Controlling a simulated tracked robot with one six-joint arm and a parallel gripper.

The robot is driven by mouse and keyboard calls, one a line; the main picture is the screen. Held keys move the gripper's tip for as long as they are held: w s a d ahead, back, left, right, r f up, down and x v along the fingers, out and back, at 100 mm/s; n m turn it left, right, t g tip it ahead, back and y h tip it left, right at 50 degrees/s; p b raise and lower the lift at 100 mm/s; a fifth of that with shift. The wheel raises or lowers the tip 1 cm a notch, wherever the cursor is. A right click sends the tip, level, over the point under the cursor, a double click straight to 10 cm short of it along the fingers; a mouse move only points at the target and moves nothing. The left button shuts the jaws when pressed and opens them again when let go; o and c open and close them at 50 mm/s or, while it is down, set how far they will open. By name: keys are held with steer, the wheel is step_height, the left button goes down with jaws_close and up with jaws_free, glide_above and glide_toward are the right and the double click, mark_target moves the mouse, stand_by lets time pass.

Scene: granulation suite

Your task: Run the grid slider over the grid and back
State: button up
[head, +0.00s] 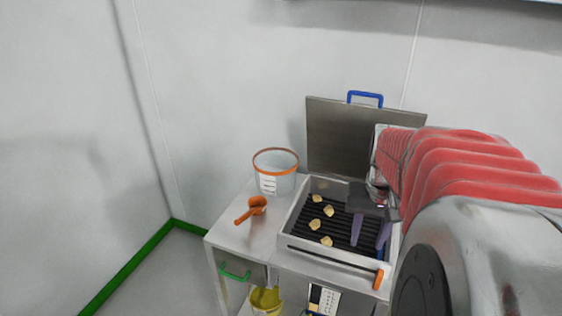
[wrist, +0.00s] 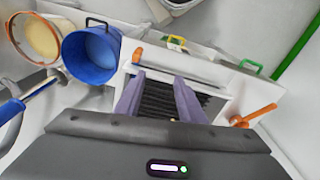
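The grid (head: 335,208) is a set of dark bars in an open metal box, with several pale yellow lumps on its left part. The grid also shows between my fingers in the wrist view (wrist: 158,103).
A raised metal lid (head: 350,140) with a blue handle stands behind the box. A clear orange-rimmed tub (head: 275,174) and an orange scoop (head: 252,208) are left of it. A blue bucket (wrist: 88,58) stands beside the box, hidden by my arm in the head view.

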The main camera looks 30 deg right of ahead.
steer(key=m, duration=0.2)
glide_above(380, 271)
step_height(380, 271, down, 2)
steer(key=shift+s+d+g+y, duration=0.1)
steer(key=shift+s+g+y, duration=0.05)
steer(key=shift+g+y, duration=0.2)
steer(key=shift+f, duration=0.2)
step_height(380, 271, down, 14)
steer(key=shift+r, duration=0.2)
jaws_close()
stand_by(0.5)
